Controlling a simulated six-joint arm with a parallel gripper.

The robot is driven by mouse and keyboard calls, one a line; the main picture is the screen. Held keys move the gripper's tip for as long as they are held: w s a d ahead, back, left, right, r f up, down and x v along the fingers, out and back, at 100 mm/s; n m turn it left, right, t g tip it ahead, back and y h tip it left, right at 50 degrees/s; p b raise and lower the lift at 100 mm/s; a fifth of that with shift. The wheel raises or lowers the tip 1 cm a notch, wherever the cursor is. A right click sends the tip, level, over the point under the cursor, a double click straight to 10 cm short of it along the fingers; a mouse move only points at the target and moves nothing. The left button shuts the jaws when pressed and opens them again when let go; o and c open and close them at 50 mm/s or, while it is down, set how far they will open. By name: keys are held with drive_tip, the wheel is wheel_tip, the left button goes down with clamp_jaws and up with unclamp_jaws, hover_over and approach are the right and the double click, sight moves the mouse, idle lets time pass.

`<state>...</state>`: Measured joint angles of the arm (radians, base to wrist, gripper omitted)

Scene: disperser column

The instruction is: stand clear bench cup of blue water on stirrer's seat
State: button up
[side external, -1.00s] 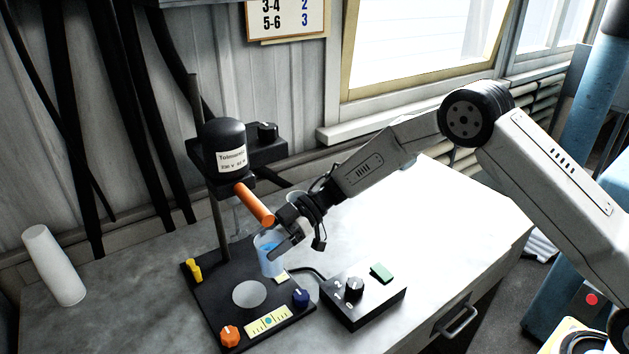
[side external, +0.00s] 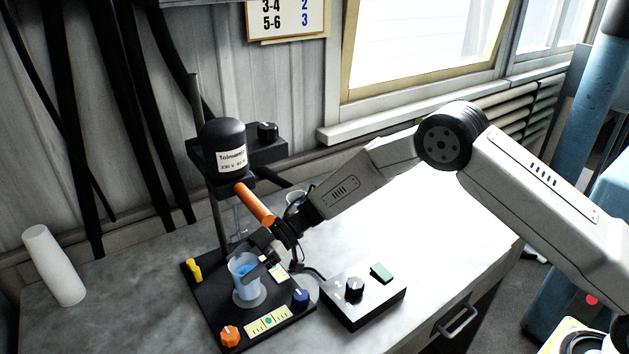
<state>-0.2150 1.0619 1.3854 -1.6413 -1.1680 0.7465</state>
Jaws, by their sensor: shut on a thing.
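The clear cup of blue water (side external: 243,279) is upright over the stirrer's round grey seat (side external: 258,304), with its base inside the disc's outline. I cannot tell whether the base touches the seat or hangs just above it. My gripper (side external: 257,271) is shut on the cup, reaching in from the right below the orange handle. The far finger is partly hidden by the cup. The stirrer's black base plate (side external: 208,303) lies flat on the bench.
The black disperser head (side external: 224,140) and its orange handle (side external: 254,204) overhang the plate. Orange (side external: 229,336) and blue (side external: 300,298) knobs stand at its front. A control box (side external: 362,301) sits right. Another clear vessel (side external: 295,198) is behind my arm.

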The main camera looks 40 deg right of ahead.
drive_tip(key=shift+f, duration=0.2)
drive_tip(key=shift+f, duration=0.15)
drive_tip(key=o, duration=1.1)
drive_tip(key=shift+r, duration=0.2)
drive_tip(key=v, duration=1.2)
